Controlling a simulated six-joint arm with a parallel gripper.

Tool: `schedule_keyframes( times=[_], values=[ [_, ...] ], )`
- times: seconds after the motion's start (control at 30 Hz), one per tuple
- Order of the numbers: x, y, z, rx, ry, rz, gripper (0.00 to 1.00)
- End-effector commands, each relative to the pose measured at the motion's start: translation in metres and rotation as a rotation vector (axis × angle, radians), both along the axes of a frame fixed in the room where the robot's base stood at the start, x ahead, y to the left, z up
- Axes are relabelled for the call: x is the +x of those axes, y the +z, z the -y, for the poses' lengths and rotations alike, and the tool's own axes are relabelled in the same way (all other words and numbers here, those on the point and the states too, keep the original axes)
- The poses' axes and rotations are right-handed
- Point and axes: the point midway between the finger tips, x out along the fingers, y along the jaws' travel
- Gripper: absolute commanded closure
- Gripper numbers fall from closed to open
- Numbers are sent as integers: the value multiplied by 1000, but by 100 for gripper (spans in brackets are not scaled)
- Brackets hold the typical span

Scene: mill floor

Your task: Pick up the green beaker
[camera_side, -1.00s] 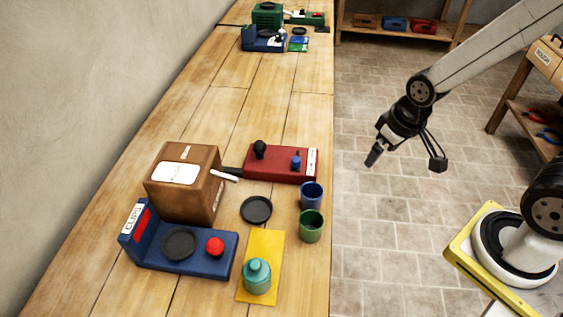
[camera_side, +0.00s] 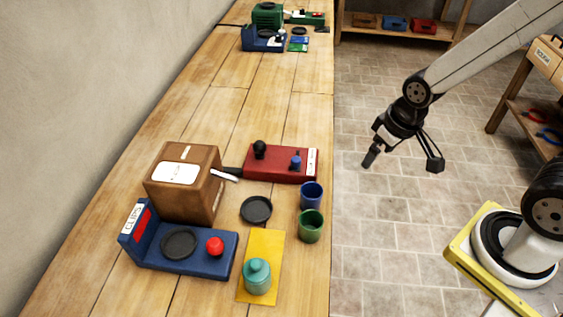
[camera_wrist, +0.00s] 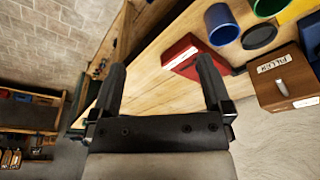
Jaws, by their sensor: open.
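The green beaker (camera_side: 310,226) stands upright on the bench near its right edge in the side view, just in front of a blue beaker (camera_side: 311,195). In the wrist view the green beaker (camera_wrist: 268,7) is cut off by the top edge, to the right of the blue beaker (camera_wrist: 221,24). My gripper (camera_side: 369,160) hangs over the floor to the right of the bench, apart from both beakers. In the wrist view my gripper (camera_wrist: 162,75) has its two fingers spread, with nothing between them.
Around the beakers are a black dish (camera_side: 256,209), a red block (camera_side: 281,163), a brown box (camera_side: 185,184), a blue CLIPS stand (camera_side: 190,250) and a teal bottle (camera_side: 257,275) on a yellow mat (camera_side: 265,245).

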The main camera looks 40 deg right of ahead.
Motion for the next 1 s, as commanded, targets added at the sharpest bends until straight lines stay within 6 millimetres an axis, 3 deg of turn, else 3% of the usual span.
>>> schedule_keyframes(
  times=[0.17,0.4,0.63,0.8,1.0],
  values=[
    [9,-10,-24,0,75,-16,0],
    [20,-34,-83,-6,240,-47,0],
    [19,-59,-138,-15,383,-70,0],
    [15,-68,-157,-19,432,-77,0],
    [15,-70,-160,-19,441,-79,0]
  ],
)
